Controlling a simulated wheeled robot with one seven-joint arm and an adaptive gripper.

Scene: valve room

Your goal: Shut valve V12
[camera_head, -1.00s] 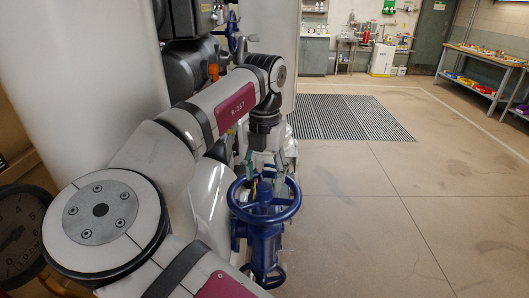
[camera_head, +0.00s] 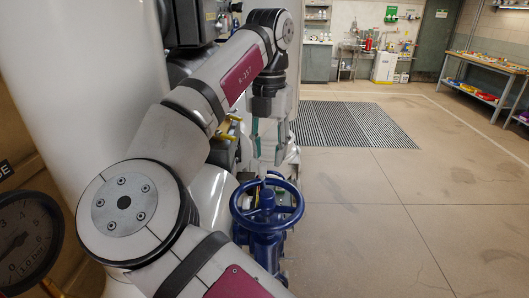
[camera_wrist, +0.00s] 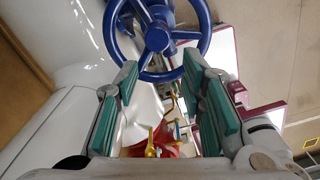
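A blue valve with a spoked handwheel (camera_head: 267,206) stands in front of me in the head view, right of my arm. Its tag is not readable, so I cannot tell whether it is V12. The handwheel (camera_wrist: 157,38) also shows at the top of the wrist view. My gripper (camera_head: 268,150) hangs above and a little behind the wheel, apart from it in the head view. In the wrist view my gripper (camera_wrist: 160,105) has its two green-padded fingers spread wide, with nothing held between them. The lower valve body is partly hidden by my arm.
A pressure gauge (camera_head: 27,240) is at the lower left. A large white tank (camera_head: 75,90) stands on the left. Red and yellow fittings (camera_wrist: 158,140) show below the wheel in the wrist view. The floor to the right is clear up to a workbench (camera_head: 487,62).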

